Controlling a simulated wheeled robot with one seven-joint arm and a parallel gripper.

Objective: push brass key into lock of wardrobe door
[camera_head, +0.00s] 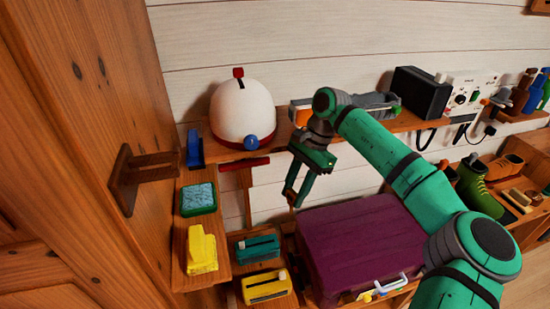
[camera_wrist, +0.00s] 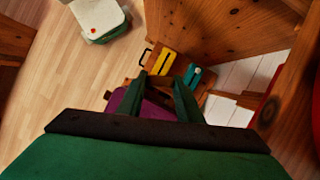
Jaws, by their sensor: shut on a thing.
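My gripper (camera_head: 296,197) hangs pointing down in front of the white wall, above and left of the purple case. In the wrist view my gripper's fingers (camera_wrist: 162,88) show a gap between them. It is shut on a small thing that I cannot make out. I cannot pick out the brass key in either view. A tall knotted wooden panel (camera_head: 75,110), perhaps the wardrobe, fills the left of the head view, well apart from my gripper. I see no clear lock on it.
A wooden bracket (camera_head: 125,180) sticks out from the panel. A white dome (camera_head: 243,112) stands on the wall shelf. The purple case (camera_head: 355,240) lies below my arm. Yellow and teal boxes (camera_head: 265,287) (camera_head: 257,249) stand left of it. Green boots (camera_head: 478,185) are at right.

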